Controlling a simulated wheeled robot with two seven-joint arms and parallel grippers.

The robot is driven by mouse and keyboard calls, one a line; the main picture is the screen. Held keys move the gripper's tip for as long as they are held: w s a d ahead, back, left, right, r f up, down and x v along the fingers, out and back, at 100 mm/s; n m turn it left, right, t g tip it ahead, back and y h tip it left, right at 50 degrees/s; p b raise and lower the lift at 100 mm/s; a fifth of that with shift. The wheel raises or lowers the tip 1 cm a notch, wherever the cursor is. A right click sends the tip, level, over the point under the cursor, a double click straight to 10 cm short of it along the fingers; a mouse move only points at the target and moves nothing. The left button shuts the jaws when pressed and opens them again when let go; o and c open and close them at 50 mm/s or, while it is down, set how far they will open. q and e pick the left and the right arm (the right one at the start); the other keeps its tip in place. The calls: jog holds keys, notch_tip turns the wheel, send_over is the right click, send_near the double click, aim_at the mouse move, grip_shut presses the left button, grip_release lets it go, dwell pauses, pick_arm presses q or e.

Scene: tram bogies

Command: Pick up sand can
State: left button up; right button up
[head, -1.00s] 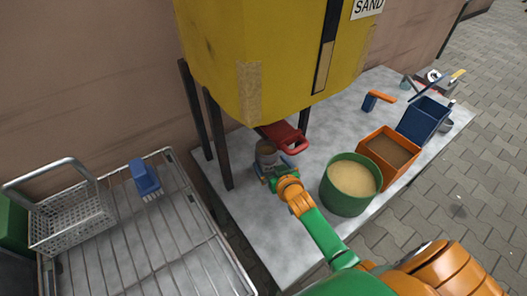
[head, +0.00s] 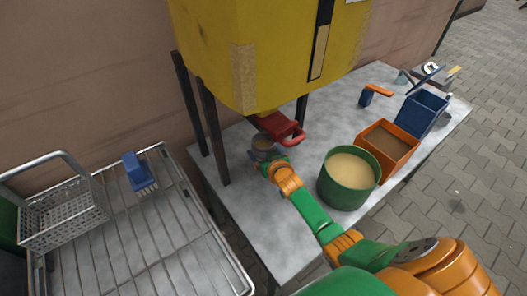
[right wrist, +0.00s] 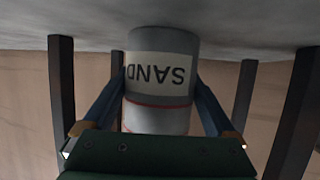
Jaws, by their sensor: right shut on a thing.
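The sand can (head: 263,144) is a small grey cylinder below the red outlet of the yellow hopper. In the right wrist view the can (right wrist: 160,95) fills the middle, with a pale label reading SAND upside down and thin red bands. My right gripper (head: 268,160) is shut on the can, with one blue finger on each side of it. I cannot tell whether the can touches the bench or is just above it. My left gripper is not in view.
The yellow hopper (head: 250,60) stands on dark legs, with its red outlet (head: 282,127) just above the can. A green sand bucket (head: 347,192), an orange box (head: 397,143) and a blue box (head: 422,113) stand right on the grey bench (head: 250,215). A wire rack (head: 150,240) is left.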

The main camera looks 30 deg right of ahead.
aim_at(264, 146)
jog(key=shift+r+p, duration=0.85)
jog(key=shift+r, duration=1)
jog(key=shift+s+a+f, duration=0.1)
jog(key=shift+s, duration=0.2)
jog(key=s, duration=0.5)
jog(key=s+a+p, duration=0.1)
jog(key=s, duration=0.4)
jog(key=s+a+p, duration=0.1)
jog(key=s, duration=0.4)
jog(key=shift+s, duration=0.1)
jog(key=shift+s+a, duration=0.1)
jog(key=shift+s, duration=0.9)
jog(key=shift+s+f, duration=0.1)
